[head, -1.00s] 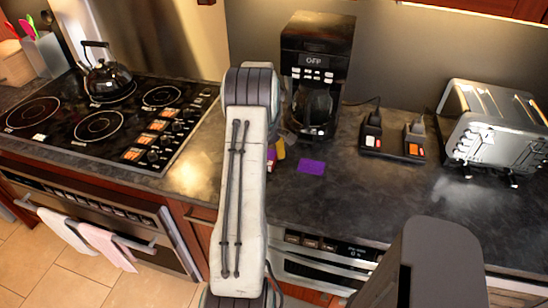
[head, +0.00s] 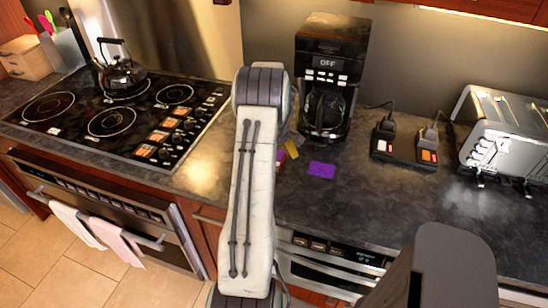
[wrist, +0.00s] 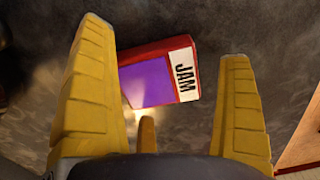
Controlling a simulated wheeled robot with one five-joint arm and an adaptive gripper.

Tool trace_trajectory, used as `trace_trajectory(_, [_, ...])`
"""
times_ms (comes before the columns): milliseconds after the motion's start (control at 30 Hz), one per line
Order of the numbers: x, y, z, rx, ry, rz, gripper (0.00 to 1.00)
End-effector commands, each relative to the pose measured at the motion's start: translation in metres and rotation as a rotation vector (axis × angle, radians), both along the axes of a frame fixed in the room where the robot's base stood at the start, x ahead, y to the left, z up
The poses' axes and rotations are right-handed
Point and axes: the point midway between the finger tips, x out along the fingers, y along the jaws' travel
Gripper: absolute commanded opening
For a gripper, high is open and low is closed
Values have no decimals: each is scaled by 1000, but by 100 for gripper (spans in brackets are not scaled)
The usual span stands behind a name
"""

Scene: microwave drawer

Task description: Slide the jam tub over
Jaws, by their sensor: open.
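The jam tub (wrist: 160,78) is a red box with a purple face and a white label reading JAM. In the wrist view it lies between and beyond the yellow fingers of my gripper (wrist: 166,45), which are spread wide. I cannot tell whether any finger touches it. In the head view my arm hides most of the tub; a small red and purple bit (head: 280,159) shows beside the arm. A yellow finger of my gripper (head: 292,148) shows just right of the arm.
A flat purple patch (head: 321,170) lies on the dark counter (head: 345,205), right of my gripper. The coffee maker (head: 333,75) stands behind it. A charger block (head: 404,150) and a toaster (head: 505,135) stand further right. A stove with a kettle (head: 122,78) is at left.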

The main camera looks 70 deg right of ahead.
Motion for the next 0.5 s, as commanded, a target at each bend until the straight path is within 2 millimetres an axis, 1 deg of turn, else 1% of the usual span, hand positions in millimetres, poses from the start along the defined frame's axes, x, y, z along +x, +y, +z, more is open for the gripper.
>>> trace_trajectory(267, [0,0,2,-1,0,0,96])
trace_trajectory(367, [0,-1,9,-2,-1,0,96])
trace_trajectory(500, [0,-1,28,-4,-1,0,96])
